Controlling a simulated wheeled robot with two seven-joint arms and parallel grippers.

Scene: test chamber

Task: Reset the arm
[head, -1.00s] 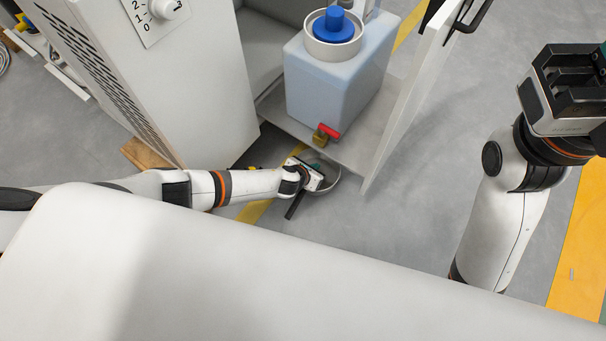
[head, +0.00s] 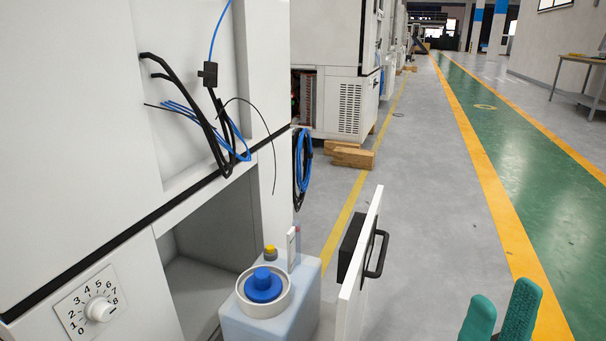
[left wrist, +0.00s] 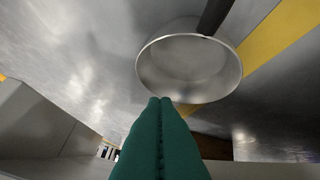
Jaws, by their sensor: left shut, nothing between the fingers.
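My left gripper (left wrist: 160,102) shows in the left wrist view as two green fingers pressed together along their length, with nothing between them. Just beyond its tips is a round metal pan (left wrist: 188,65) with a dark handle (left wrist: 213,15); I cannot tell whether the tips touch it. My left arm is out of the head view. My right gripper (head: 503,308) shows only as two green fingertips at the bottom right of the head view. A narrow gap shows between them, and they look empty.
A white cabinet (head: 75,150) with a dial (head: 98,309) fills the left. Its open door (head: 360,270) with a black handle (head: 378,255) stands beside a pale container (head: 305,300) with a blue cap (head: 263,285). Cables (head: 215,125) hang above. Floor to the right is clear.

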